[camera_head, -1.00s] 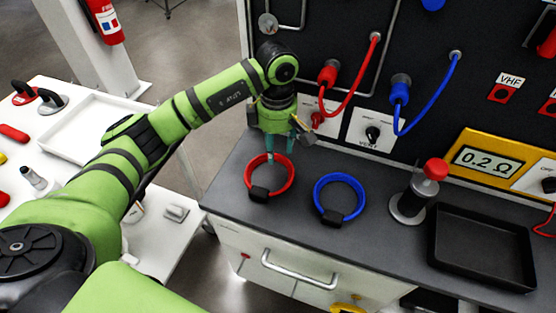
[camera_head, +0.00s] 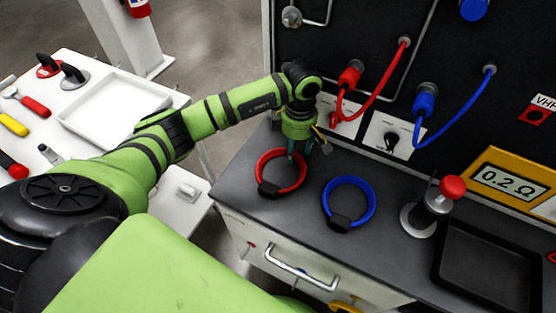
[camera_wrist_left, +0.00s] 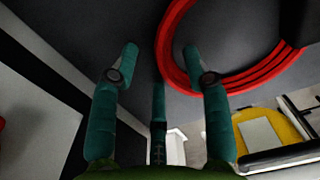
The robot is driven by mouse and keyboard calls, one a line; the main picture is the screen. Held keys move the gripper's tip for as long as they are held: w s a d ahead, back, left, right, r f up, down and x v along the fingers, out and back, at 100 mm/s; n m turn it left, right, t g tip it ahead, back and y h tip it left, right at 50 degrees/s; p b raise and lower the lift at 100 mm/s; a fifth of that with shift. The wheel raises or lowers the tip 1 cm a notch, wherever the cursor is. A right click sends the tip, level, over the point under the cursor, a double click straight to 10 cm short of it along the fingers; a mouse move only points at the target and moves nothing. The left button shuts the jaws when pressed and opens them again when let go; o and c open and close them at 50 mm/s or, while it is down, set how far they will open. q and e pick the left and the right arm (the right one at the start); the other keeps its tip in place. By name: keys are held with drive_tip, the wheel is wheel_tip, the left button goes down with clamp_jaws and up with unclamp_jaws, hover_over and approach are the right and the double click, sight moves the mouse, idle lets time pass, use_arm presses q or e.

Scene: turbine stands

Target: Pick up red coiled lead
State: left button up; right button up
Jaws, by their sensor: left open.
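The red coiled lead (camera_head: 301,182) lies as a ring on the dark bench top, with a black clip at its front side. My left gripper (camera_head: 298,156) is open and points down at the ring's far side. In the left wrist view, the red coil (camera_wrist_left: 262,72) passes between the fingers of my left gripper (camera_wrist_left: 161,55): the right fingertip shows inside the ring, the left one outside. The fingers hold nothing. I cannot tell how high the tips are above the bench. My right gripper is not in view.
A blue coiled lead (camera_head: 371,203) lies just right of the red one. Farther right are a red-topped post (camera_head: 437,203) and a black tray (camera_head: 490,262). A panel with plugged red and blue cables (camera_head: 372,82) rises behind. A white table with tools (camera_head: 85,75) is at left.

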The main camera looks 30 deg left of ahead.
use_arm(q)
clamp_jaws()
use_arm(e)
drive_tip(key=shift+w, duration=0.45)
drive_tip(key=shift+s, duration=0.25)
use_arm(q)
drive_tip(key=shift+r, duration=0.2)
wheel_tip(320, 180, up, 10)
drive_tip(key=b, duration=0.1)
drive_tip(key=shift+f, duration=0.15)
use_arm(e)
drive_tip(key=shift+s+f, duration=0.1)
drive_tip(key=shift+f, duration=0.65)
